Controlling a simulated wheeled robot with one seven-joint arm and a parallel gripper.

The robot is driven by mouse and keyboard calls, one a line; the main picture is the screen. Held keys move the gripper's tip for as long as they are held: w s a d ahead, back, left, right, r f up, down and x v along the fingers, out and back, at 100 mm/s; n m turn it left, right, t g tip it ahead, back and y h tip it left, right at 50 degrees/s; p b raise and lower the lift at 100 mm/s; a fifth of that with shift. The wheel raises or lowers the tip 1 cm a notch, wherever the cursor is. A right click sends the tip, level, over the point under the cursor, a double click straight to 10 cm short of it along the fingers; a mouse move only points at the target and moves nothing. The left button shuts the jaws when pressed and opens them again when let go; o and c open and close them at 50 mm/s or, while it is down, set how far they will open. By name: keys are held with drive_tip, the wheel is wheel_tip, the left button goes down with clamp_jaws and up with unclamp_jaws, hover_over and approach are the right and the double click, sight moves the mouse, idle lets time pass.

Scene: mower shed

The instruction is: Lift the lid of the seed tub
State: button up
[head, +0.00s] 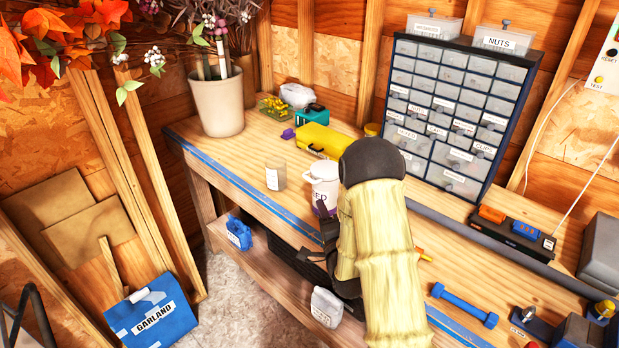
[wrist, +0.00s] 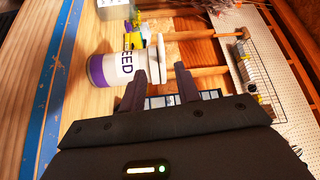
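The seed tub (head: 322,190) is white with a purple band and stands upright on the bench in the head view, partly behind my arm. In the wrist view the tub (wrist: 108,70) lies sideways in the picture, with its label reading "EED". Its pale lid (wrist: 154,66) is on the tub's right end there. My gripper (wrist: 158,76) is open, its two dark fingers apart on either side of the lid's edge in the picture. I cannot tell whether they touch it.
A beige jar (head: 276,178) stands just left of the tub. A yellow case (head: 324,141) lies behind it. A drawer cabinet (head: 455,115) rises at the back right. A blue dumbbell (head: 464,305) lies at the right front. A large potted plant (head: 217,103) stands at the left.

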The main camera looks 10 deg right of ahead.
sight(309, 178)
drive_tip(key=w+p, duration=0.1)
drive_tip(key=w, duration=0.3)
drive_tip(key=w+r+p, duration=0.1)
drive_tip(key=w+p, duration=0.1)
drive_tip(key=w, duration=0.2)
drive_tip(key=w+a+p, duration=0.1)
drive_tip(key=w, duration=0.3)
drive_tip(key=shift+r+p, duration=0.15)
drive_tip(key=shift+p, duration=0.2)
drive_tip(key=shift+w, duration=0.9)
